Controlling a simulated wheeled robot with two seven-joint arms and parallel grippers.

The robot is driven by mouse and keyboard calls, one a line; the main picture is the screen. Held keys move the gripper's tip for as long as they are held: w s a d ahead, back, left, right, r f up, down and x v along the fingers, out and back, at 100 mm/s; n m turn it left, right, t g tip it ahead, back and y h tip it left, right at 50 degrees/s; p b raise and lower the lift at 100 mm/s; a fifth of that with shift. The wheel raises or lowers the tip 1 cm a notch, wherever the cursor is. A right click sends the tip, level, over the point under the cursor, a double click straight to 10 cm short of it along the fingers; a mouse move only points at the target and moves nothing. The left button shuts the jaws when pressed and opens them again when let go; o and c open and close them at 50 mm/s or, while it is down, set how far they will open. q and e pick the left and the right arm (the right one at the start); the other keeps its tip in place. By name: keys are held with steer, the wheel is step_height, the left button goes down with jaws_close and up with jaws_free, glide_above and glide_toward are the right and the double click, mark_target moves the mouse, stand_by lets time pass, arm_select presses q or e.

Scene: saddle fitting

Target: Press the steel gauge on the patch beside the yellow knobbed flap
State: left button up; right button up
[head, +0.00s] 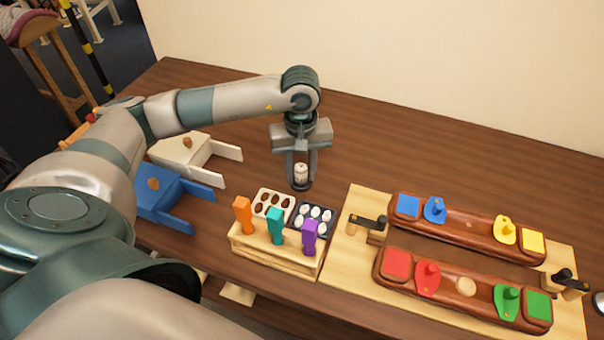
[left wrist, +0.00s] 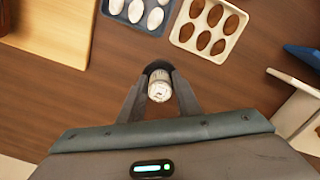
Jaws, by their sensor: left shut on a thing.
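My left gripper (head: 301,184) is shut on the steel gauge (head: 301,173), a small pale cylinder held upright above the table. In the left wrist view the round top of the gauge (left wrist: 159,91) shows between the fingertips. The yellow knobbed flap (head: 504,231) lies on the far brown saddle bar, toward its right end. The yellow square patch (head: 533,242) is just to the right of that flap, at the bar's end. The gauge is well to the left of the patch and apart from it. My right gripper is not in view.
The wooden board (head: 345,268) carries two saddle bars with blue, red and green flaps and patches, and dark clamps. A rack (head: 270,262) holds orange, teal and purple handles. Trays of brown ovals (head: 257,211) and white ovals (head: 330,226) stand behind it. Blue (head: 160,205) and white (head: 180,150) holders stand left.

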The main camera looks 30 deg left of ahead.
mark_target(301, 167)
arm_select(q)
steer(key=shift+r+p, duration=0.3)
steer(key=shift+r, duration=0.55)
steer(key=shift+r+p, duration=0.5)
steer(key=shift+r, duration=1.15)
